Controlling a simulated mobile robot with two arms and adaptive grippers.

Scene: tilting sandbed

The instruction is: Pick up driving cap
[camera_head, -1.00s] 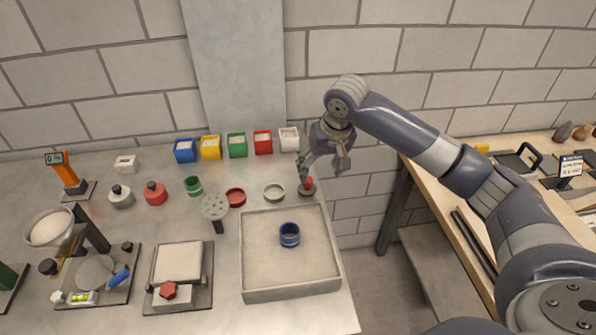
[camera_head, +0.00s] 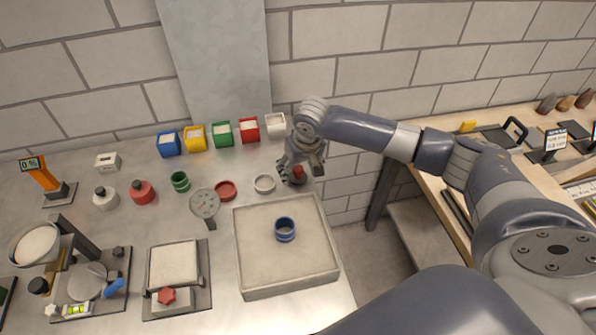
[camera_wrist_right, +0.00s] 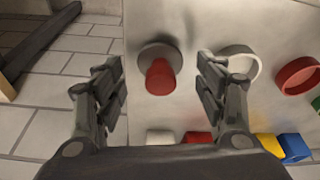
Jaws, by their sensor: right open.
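What looks to be the driving cap, a grey disc with a red knob, stands on the metal table near its right back edge. It shows in the head view (camera_head: 298,173) and in the right wrist view (camera_wrist_right: 160,77). My right gripper (camera_head: 301,170) is over the cap, partly hiding it. In the right wrist view the gripper (camera_wrist_right: 160,66) is open, with one finger on each side of the red knob and gaps on both sides. My left gripper is not in view.
A white ring (camera_head: 264,183) and a red ring (camera_head: 225,190) lie left of the cap. Coloured sand boxes (camera_head: 249,130) line the back. A sand tray (camera_head: 288,293) with a blue ring (camera_head: 285,230) is in front. A wooden bench (camera_head: 440,200) stands right, across a gap.

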